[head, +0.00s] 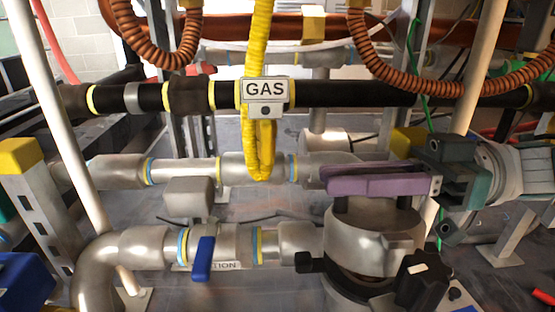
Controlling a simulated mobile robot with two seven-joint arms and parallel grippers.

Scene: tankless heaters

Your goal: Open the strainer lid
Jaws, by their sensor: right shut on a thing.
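The strainer (368,240) is a round grey metal housing right of centre, with a dark band lower down. Black clamp knobs stand at its left side (310,263) and front right (424,280). My right gripper (330,181) comes in from the right, with long purple fingers lying level across the strainer's top. The fingers are close together and shut on the strainer lid at the top of the housing. They hide most of the lid, and the exact grip point cannot be seen. My left gripper is not in view.
A horizontal pipe with a blue valve handle (203,259) runs into the strainer from the left. Slanted pale pipes stand left (65,120) and right (480,65).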

